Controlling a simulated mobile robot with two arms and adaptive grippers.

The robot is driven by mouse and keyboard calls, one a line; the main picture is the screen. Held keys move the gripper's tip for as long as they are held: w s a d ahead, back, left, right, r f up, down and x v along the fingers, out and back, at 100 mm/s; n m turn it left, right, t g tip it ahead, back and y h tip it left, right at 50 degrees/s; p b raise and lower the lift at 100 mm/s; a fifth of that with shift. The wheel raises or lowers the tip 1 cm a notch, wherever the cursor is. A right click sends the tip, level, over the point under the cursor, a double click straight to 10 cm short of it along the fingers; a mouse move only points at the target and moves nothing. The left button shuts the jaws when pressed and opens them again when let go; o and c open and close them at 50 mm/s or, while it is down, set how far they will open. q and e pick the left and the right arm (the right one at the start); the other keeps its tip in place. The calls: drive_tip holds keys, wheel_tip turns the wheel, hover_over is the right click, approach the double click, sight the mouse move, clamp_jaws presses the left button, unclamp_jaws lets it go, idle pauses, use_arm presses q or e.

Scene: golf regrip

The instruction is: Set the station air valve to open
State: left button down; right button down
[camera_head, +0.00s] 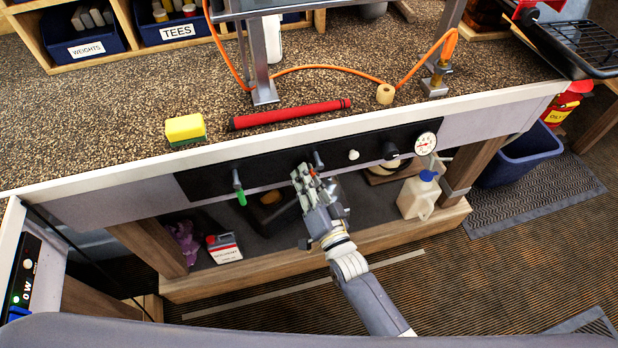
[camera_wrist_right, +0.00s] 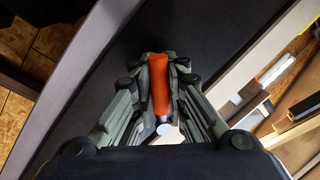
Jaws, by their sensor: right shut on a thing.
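A black panel (camera_head: 275,168) runs along the front of the workbench. My right gripper (camera_head: 308,180) is at the middle of this panel, around a valve lever whose metal top (camera_head: 318,158) shows just above the fingers. In the right wrist view, my right gripper (camera_wrist_right: 160,92) is shut on the lever's orange handle (camera_wrist_right: 159,84), which lies between the two fingers. A second lever with a green handle (camera_head: 240,193) hangs down on the panel to the left, apart from the gripper. A round white pressure gauge (camera_head: 426,143) is at the panel's right end. My left gripper is not in view.
A red grip (camera_head: 290,114) and a yellow sponge (camera_head: 185,128) lie on the speckled bench top (camera_head: 120,120). A white bottle with a blue cap (camera_head: 418,196) and a red-and-white can (camera_head: 224,248) stand on the shelf below the panel. A blue bin (camera_head: 520,158) stands at right.

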drive_tip(key=m, duration=0.3)
drive_tip(key=a+r+m, duration=0.1)
drive_tip(key=m, duration=0.1)
drive_tip(key=shift+s+t+h+b, duration=0.35)
drive_tip(key=shift+t+h, duration=0.05)
drive_tip(key=shift+s+a+r+m+t+h, duration=0.15)
drive_tip(key=shift+r+m+h, duration=0.15)
drive_tip(key=shift+m, duration=0.7)
drive_tip(key=shift+w+r+m+t+h, duration=0.1)
drive_tip(key=shift+r+m+h, duration=0.25)
drive_tip(key=shift+m, duration=0.65)
drive_tip(key=shift+s+a+r+m+t+h, duration=0.15)
drive_tip(key=shift+r+m, duration=0.25)
drive_tip(key=shift+m, duration=0.6)
drive_tip(key=shift+w, duration=0.1)
drive_tip(key=c, duration=1.6)
unclamp_jaws()
drive_tip(key=shift+r, duration=0.1)
drive_tip(key=shift+d+r, duration=0.1)
